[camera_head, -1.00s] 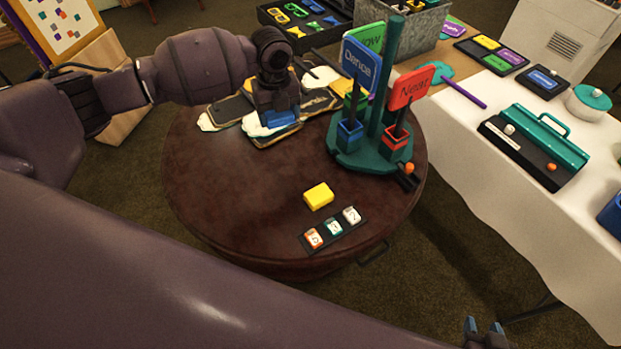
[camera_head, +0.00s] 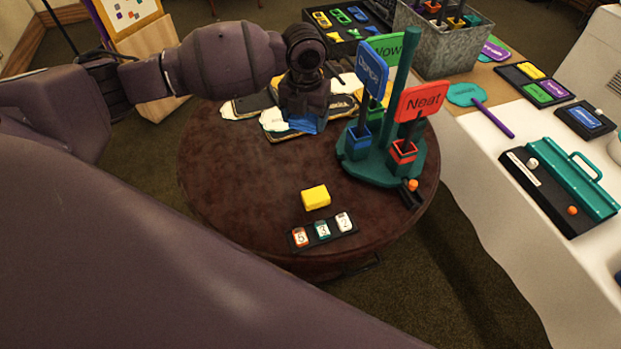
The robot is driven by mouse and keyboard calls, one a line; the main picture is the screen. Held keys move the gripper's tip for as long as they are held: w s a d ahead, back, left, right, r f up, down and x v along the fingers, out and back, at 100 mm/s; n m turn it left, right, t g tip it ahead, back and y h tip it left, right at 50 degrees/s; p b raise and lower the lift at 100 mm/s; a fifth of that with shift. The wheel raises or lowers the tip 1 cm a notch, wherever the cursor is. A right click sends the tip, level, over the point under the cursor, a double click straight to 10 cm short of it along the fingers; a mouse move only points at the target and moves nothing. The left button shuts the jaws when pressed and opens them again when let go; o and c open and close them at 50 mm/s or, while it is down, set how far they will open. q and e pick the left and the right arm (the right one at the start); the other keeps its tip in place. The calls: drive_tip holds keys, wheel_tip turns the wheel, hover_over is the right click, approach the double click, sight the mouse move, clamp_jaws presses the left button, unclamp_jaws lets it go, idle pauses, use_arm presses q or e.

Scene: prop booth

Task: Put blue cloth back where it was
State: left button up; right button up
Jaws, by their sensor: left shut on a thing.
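My left gripper (camera_head: 303,118) is over the back of the round brown table (camera_head: 240,170), pointing down. It is shut on the blue cloth (camera_head: 303,124), a small crumpled blue patch just below its jaws. The cloth is beside a white-topped cutout (camera_head: 273,120) and in front of dark flat boards. I cannot tell whether it touches them. The gripper hides most of the cloth. My right gripper is out of view; a purple arm link of mine fills the lower left.
A green stand (camera_head: 385,165) with a blue "Dance" sign (camera_head: 371,70) and a red "Neat" sign (camera_head: 422,100) stands right of the gripper. A yellow block (camera_head: 315,197) and a numbered strip (camera_head: 323,231) lie in front. The table's left side is clear.

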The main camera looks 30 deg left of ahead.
use_arm(q)
drive_tip(key=shift+a, duration=0.15)
drive_tip(key=shift+a+f+m, duration=0.15)
drive_tip(key=shift+f+m, duration=0.05)
drive_tip(key=shift+m, duration=0.2)
drive_tip(key=b, duration=0.2)
hover_over(305, 179)
wheel_tip(305, 179, down, 14)
drive_tip(key=shift+f, duration=0.9)
wheel_tip(305, 179, down, 3)
drive_tip(key=shift+f+b, duration=0.15)
drive_tip(key=shift+b, duration=0.3)
drive_tip(key=shift+f, duration=0.3)
drive_tip(key=shift+w, duration=0.1)
